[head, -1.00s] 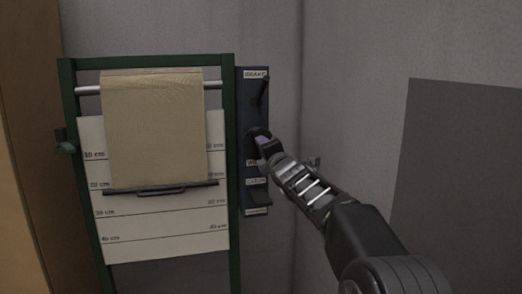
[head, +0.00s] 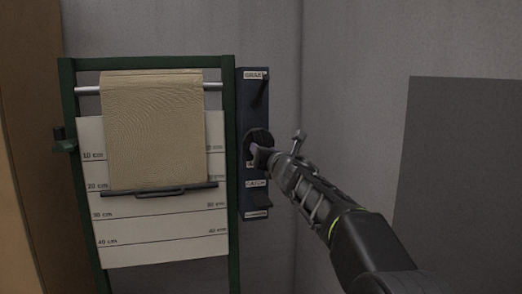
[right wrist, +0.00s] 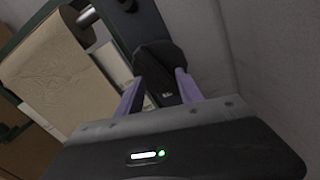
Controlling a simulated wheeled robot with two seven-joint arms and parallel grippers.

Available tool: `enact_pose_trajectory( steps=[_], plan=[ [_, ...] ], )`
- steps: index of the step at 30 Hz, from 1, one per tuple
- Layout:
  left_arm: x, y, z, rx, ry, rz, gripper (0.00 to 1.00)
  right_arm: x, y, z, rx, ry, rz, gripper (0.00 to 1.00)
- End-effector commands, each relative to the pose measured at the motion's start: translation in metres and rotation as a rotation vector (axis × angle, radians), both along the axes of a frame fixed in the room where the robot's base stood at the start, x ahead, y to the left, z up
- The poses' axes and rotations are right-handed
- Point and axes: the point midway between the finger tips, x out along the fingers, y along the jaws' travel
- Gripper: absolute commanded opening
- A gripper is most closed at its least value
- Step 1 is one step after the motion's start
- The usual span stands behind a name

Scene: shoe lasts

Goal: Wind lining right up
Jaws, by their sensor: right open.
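The tan lining (head: 154,125) hangs from a metal roller (head: 88,91) in a green frame, with a dark handled bar (head: 160,191) along its lower edge. The bar lies near the 20 cm line of the white scale board (head: 150,230). A dark round winding knob (head: 257,138) sits on the blue side panel (head: 247,105). My right gripper (head: 258,151) is at this knob. In the right wrist view its two purple fingers (right wrist: 157,90) are apart, one on each side of the dark knob (right wrist: 158,62); contact is unclear. My left gripper is out of view.
The panel carries a brake lever (head: 260,92) above the knob and a catch lever (head: 261,199) below it. A small dark fitting (head: 64,140) sticks out at the frame's left post. Grey walls stand close behind and at right.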

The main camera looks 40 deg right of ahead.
Motion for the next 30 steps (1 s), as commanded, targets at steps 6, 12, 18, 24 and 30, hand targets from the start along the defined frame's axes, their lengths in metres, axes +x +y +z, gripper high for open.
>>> enact_pose_trajectory(
  steps=[6, 12, 18, 24, 30],
  plan=[
    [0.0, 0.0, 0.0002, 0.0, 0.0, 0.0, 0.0, -0.0002, -0.0002, 0.0004, -0.004, 0.001, 0.0, 0.44],
    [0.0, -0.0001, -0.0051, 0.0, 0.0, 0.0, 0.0, -0.0002, -0.0003, -0.0009, -0.252, 0.088, 0.0, 0.44],
    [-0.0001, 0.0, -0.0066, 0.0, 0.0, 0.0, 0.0, -0.0002, -0.0002, 0.0006, -0.49, 0.17, -0.001, 0.44],
    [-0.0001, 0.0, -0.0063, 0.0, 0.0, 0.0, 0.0, -0.0001, 0.0, 0.0007, -0.49, 0.171, 0.0, 0.44],
    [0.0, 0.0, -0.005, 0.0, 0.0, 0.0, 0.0, 0.0022, -0.001, 0.0011, -0.49, 0.171, -0.001, 0.44]
  ],
)
